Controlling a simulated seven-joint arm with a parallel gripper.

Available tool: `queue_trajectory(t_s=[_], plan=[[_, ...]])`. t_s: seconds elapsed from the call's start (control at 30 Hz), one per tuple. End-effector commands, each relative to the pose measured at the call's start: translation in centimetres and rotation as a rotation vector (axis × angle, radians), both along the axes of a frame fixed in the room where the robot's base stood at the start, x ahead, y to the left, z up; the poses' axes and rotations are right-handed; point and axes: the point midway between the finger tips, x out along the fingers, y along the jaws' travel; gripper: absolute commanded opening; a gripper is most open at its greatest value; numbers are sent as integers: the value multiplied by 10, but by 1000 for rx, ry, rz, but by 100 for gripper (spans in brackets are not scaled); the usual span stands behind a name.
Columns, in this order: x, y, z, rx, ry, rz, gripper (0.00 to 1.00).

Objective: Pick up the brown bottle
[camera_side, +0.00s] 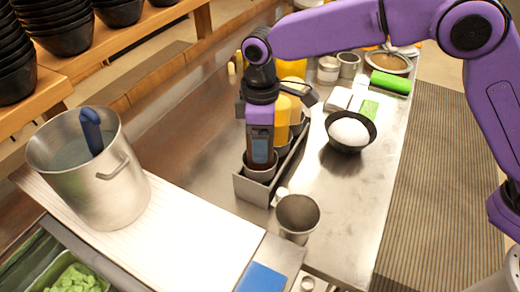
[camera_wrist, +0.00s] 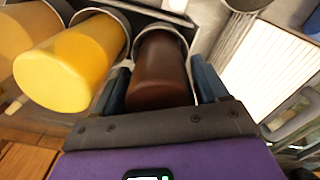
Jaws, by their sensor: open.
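The brown bottle (camera_wrist: 162,78) stands bottom-up in a metal cup (camera_wrist: 160,32) in the wrist view. My gripper (camera_wrist: 161,68) is open, with one blue finger on each side of the bottle. Whether the fingers touch it I cannot tell. In the side view my gripper (camera_side: 261,150) points down over the nearest cup (camera_side: 258,172) of a metal holder (camera_side: 250,190). There the fingers hide most of the bottle.
Yellow bottles (camera_side: 282,118) stand close behind in the same row. A bowl of white food (camera_side: 349,133) is to the right, an empty metal cup (camera_side: 297,214) in front. A large pot (camera_side: 88,165) with a blue handle stands left on a white board (camera_side: 180,235).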

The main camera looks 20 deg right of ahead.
Motion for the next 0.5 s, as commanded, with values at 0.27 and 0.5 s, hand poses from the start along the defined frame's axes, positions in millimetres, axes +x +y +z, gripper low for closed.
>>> queue_trajectory(t_s=[0.27,0.5], plan=[[0,0,0,0,0,0,53],[0,0,1,2,-2,0,54]])
